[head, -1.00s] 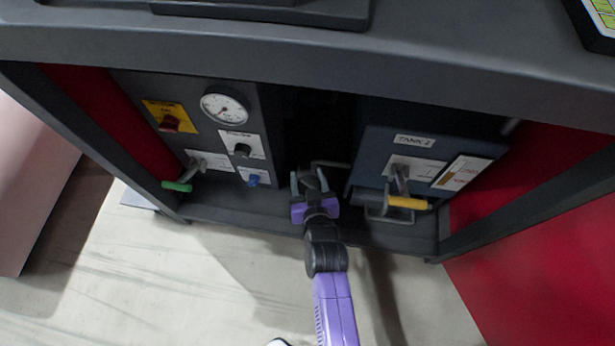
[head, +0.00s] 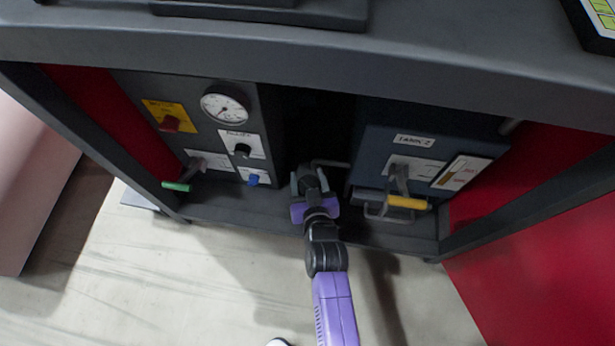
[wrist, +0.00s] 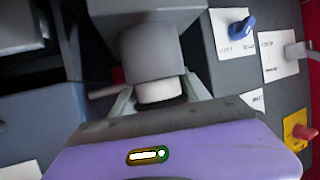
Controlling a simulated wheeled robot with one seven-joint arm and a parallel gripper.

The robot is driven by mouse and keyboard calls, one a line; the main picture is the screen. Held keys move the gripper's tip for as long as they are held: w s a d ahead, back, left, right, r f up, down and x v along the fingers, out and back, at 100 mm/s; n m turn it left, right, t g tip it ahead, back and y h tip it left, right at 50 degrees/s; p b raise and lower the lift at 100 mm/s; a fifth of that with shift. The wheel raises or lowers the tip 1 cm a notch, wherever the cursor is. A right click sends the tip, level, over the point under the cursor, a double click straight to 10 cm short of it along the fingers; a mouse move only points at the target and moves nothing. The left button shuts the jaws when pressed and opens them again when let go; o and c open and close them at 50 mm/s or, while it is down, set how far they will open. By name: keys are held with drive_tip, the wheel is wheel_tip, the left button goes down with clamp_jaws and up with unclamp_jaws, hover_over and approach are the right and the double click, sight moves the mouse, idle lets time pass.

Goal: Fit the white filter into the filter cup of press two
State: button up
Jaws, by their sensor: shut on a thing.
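My gripper (head: 311,182) reaches into the dark gap between the two panels under the counter. In the wrist view my gripper (wrist: 160,103) is shut on the white filter (wrist: 160,91), a short pale cylinder. Only a short band of the filter shows between the fingers. Its far end meets a grey cylindrical cup (wrist: 152,52), in line with it; I cannot tell how deep it sits inside. I take this for the filter cup, but I see no label for press two. In the head view the filter and cup are hidden or too dark to make out.
The left panel (head: 215,150) carries a gauge (head: 224,108), a black knob (head: 242,150), a blue knob (head: 253,180) and a green-tipped lever (head: 177,186). The right tank unit (head: 375,145) has a yellow-handled lever (head: 407,202). The counter (head: 300,55) overhangs the gap. Floor in front is clear.

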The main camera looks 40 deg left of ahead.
sight(307, 176)
drive_tip(key=shift+w+d, duration=0.1)
drive_tip(key=shift+w, duration=0.05)
idle(0.9)
drive_tip(key=shift+f, duration=0.15)
idle(0.3)
idle(0.8)
drive_tip(key=shift+s+f, duration=0.3)
drive_tip(key=shift+f, duration=0.1)
idle(1.7)
drive_tip(key=shift+r, duration=0.4)
idle(1.1)
drive_tip(key=shift+w+r, duration=0.1)
drive_tip(key=shift+r, duration=0.1)
drive_tip(key=shift+c, duration=0.7)
drive_tip(key=shift+r+p, duration=1.55)
drive_tip(key=shift+r, duration=0.3)
drive_tip(key=shift+f+b, duration=0.2)
drive_tip(key=shift+b, duration=0.6)
